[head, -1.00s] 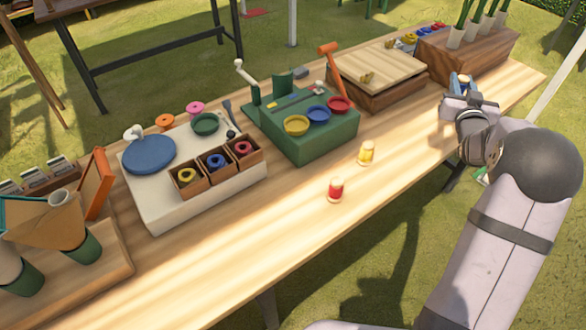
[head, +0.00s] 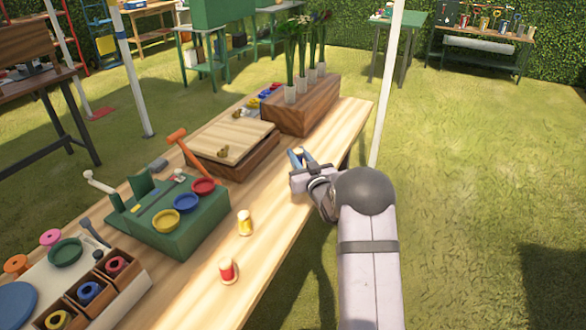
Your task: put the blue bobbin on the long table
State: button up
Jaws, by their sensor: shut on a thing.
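My gripper (head: 299,158) is at the right side of a long wooden table (head: 318,152), near its far end. It is shut on the blue bobbin (head: 298,154), which shows only as a small patch of blue with a pale top between the fingers. The rest of the bobbin is hidden by the gripper. I cannot tell whether its base touches the tabletop. A yellow bobbin (head: 245,223) and a red bobbin (head: 228,270) stand upright on the same table, nearer to me.
A wooden planter (head: 300,107) with tall stems and a slatted press (head: 232,142) stand beyond and left of my gripper. A green box with coloured bowls (head: 172,222) is further left. A green table (head: 402,32) and a tool bench (head: 486,45) stand across open grass.

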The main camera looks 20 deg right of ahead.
jog(key=shift+f, duration=2.05)
jog(key=shift+f, duration=0.2)
jog(key=o, duration=1)
jog(key=shift+r, duration=0.25)
jog(key=s+b, duration=0.1)
jog(key=s, duration=1.1)
